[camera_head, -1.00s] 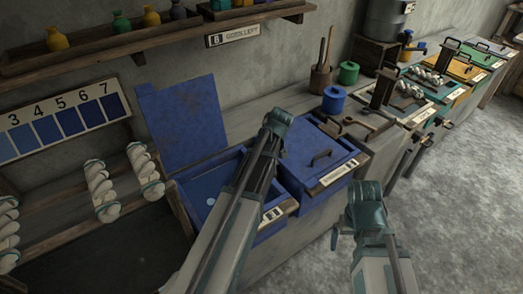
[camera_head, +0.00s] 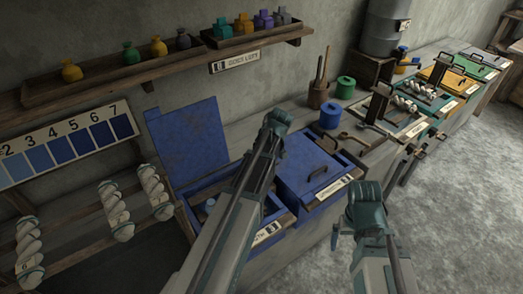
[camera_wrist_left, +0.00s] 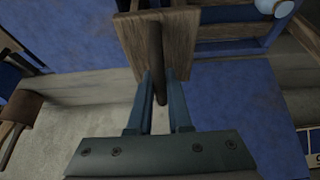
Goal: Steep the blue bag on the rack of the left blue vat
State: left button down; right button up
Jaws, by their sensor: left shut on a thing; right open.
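The left blue vat (camera_head: 275,232) stands open with its blue lid (camera_head: 190,145) raised behind it. Wooden rack bars show inside, partly behind my left arm. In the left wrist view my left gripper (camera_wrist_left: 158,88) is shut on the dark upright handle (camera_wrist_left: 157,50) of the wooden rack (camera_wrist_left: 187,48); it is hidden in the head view. A pale blue rounded thing (camera_wrist_left: 272,6), probably the bag, shows at the rack's upper right edge. My right gripper (camera_head: 340,235) is open and empty, in front of the vats.
A second blue vat (camera_head: 310,160) beside it is closed by a lid with a handle. Green and yellow vats (camera_head: 450,80) stand further right. White yarn skeins (camera_head: 115,210) hang at the left. A shelf with bottles (camera_head: 160,58) runs above. The floor at right is clear.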

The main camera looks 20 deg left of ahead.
pick_arm(q)
notch_tip(320, 180, up, 4)
jog(key=p, duration=0.3)
jog(key=shift+r, duration=0.15)
jog(key=shift+w+a, duration=0.1)
grip_release()
notch_tip(320, 180, up, 7)
jog(key=p, duration=0.7)
jog(key=shift+f, duration=0.2)
notch_tip(320, 180, down, 7)
jog(key=b, duration=0.7)
jog(key=shift+f, duration=0.15)
